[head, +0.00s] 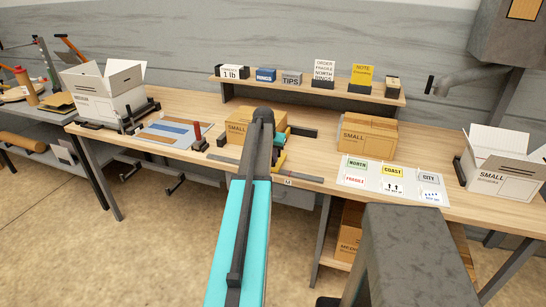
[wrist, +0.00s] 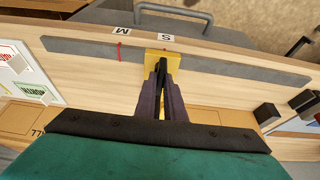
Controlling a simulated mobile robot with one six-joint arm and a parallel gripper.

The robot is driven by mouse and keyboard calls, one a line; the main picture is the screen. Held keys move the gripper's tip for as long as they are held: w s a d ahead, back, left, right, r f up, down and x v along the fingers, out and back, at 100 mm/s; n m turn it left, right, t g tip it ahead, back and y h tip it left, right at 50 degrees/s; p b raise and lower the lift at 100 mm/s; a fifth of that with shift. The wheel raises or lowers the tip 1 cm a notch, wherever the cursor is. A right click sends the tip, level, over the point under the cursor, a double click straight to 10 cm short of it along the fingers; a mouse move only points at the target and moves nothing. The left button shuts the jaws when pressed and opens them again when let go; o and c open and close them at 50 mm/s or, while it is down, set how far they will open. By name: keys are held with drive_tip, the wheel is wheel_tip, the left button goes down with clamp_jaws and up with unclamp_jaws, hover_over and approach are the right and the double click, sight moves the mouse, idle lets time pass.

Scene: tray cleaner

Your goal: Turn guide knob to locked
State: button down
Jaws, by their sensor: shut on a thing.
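In the wrist view, a yellow guide block (wrist: 151,56) sits on a long grey rail (wrist: 220,60) along the bench edge, beside the label S (wrist: 165,38). My gripper (wrist: 162,68) reaches to the yellow block with its dark fingers close together, shut on a small dark part there, which looks like the guide knob. The fingers hide most of that part, so its turn angle cannot be read. In the head view my teal arm covers much of this spot; a bit of yellow (head: 279,162) shows beside it.
Label M (wrist: 123,30) and a red mark (wrist: 120,51) lie along the rail. A closed small box (head: 367,136) and a card sheet (head: 392,181) stand right on the bench. Open boxes (head: 103,95) (head: 500,165) stand at both ends. A shelf (head: 310,90) is behind.

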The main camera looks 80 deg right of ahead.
drive_tip(key=shift+w+m, duration=0.1)
drive_tip(key=shift+m, duration=0.2)
drive_tip(key=m, duration=0.1)
drive_tip(key=m+g+b, duration=0.1)
drive_tip(key=shift+w+m, duration=0.2)
drive_tip(key=shift+m, duration=0.1)
drive_tip(key=m+g+y+b, duration=0.1)
drive_tip(key=m, duration=0.2)
drive_tip(key=m+g+y+b, duration=0.1)
drive_tip(key=m+b, duration=0.1)
drive_tip(key=m, duration=0.1)
drive_tip(key=shift+w+d+f+m, duration=0.1)
drive_tip(key=shift+d+m, duration=0.1)
drive_tip(key=shift+m, duration=0.2)
drive_tip(key=m+y, duration=0.1)
drive_tip(key=m, duration=0.1)
drive_tip(key=m+y+b, duration=0.1)
drive_tip(key=m, duration=0.1)
drive_tip(key=shift+d+g+b, duration=0.15)
drive_tip(key=shift+g+b, duration=0.15)
drive_tip(key=shift+m+y+b, duration=0.5)
drive_tip(key=shift+m+y, duration=0.2)
drive_tip(key=shift+m, duration=1.3)
drive_tip(key=c, duration=1.8)
unclamp_jaws()
drive_tip(key=shift+c, duration=0.2)
